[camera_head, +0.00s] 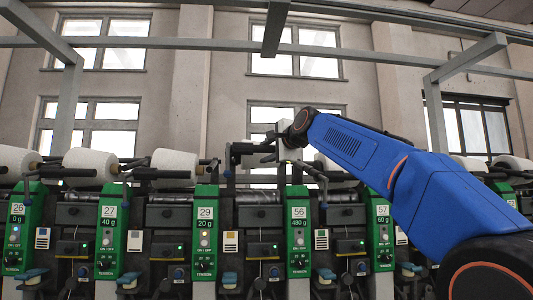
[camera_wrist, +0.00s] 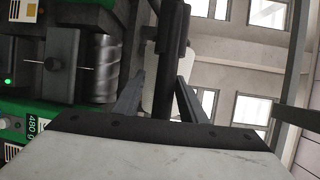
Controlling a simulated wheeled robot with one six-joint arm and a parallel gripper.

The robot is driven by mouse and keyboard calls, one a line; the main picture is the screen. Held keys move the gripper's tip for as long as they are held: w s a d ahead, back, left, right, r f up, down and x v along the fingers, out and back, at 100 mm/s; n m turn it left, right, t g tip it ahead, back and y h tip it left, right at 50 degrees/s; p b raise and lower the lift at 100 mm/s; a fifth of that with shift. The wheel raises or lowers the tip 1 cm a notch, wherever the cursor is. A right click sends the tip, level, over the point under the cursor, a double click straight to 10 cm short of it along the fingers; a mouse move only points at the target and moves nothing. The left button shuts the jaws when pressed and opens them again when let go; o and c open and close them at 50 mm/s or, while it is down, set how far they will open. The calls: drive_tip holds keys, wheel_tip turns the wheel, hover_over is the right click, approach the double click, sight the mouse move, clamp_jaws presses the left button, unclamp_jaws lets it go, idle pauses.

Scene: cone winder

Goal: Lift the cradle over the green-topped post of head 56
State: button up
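Head 56 has a green-topped post (camera_head: 298,240) marked 480 g; its label also shows at the lower left of the wrist view (camera_wrist: 35,125). The black cradle (camera_head: 245,149) left of this post stands higher than the neighbouring cradles. My gripper (camera_head: 284,143) is above the post at the right end of the cradle. In the wrist view, my two dark fingers (camera_wrist: 161,80) close in on both sides of a black cradle bar (camera_wrist: 172,30) and seem shut on it. Contact at the fingertips is partly hidden. A pale shape behind the fingers is unclear.
The grooved metal drum (camera_wrist: 106,68) beside the post is bare. White cones (camera_head: 175,163) rest in the cradles to the left, and another cone (camera_head: 335,166) sits just right, partly behind my blue arm. A grey overhead rail (camera_head: 200,43) crosses above.

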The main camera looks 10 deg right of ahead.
drive_tip(key=shift+s, duration=0.1)
drive_tip(key=v, duration=1.7)
drive_tip(key=shift+s, duration=0.15)
idle(0.9)
drive_tip(key=s+d+f+n+g+h, duration=0.2)
drive_tip(key=s+f, duration=0.9)
drive_tip(key=f, duration=1.1)
drive_tip(key=s+d+f+n+g+h, duration=0.2)
drive_tip(key=s+d+f+n+g, duration=0.3)
drive_tip(key=s+f, duration=0.6)
drive_tip(key=s+d+f+n+g+h, duration=0.2)
drive_tip(key=s+d+f+n, duration=0.3)
drive_tip(key=f, duration=2.8)
drive_tip(key=s+n+g, duration=0.1)
drive_tip(key=s+n, duration=0.1)
drive_tip(key=s, duration=0.4)
drive_tip(key=shift+f+g+h, duration=0.3)
drive_tip(key=shift+f, duration=0.1)
drive_tip(key=shift+s, duration=0.1)
